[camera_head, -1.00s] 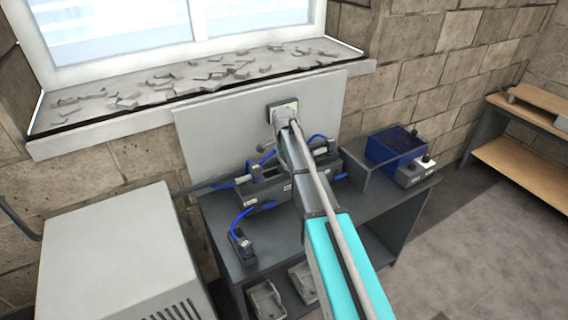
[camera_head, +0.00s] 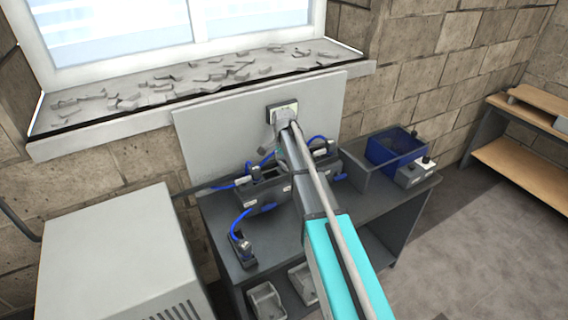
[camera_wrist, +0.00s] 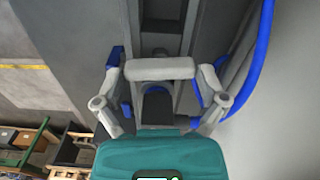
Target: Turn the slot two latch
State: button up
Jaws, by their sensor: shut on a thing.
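My gripper (camera_wrist: 158,78) shows in the wrist view with its fingers apart, shut on a pale grey bar (camera_wrist: 160,68) that looks like a latch handle. Blue pads show on both fingers. A dark rail or slot fixture (camera_wrist: 163,25) lies behind the bar. I cannot tell from the picture which slot it belongs to. In the head view, the grey fixture (camera_head: 262,192) with blue cables sits on the bench, and my arm reaches over it and hides part of it. The gripper's tips are mostly hidden there.
The dark bench (camera_head: 370,215) carries a grey tray and a blue bin (camera_head: 392,148) at right, with a small grey box (camera_head: 414,172) beside it. A small dark device (camera_head: 242,248) stands front left. Blue cables (camera_wrist: 258,70) loop close on the right of the gripper.

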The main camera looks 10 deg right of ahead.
jog(key=n, duration=0.8)
jog(key=shift+s+n, duration=0.1)
jog(key=shift+n, duration=0.2)
jog(key=n, duration=0.4)
jog(key=shift+n, duration=2.1)
jog(key=shift+a, duration=0.1)
jog(key=o, duration=0.8)
jog(key=shift+m, duration=0.4)
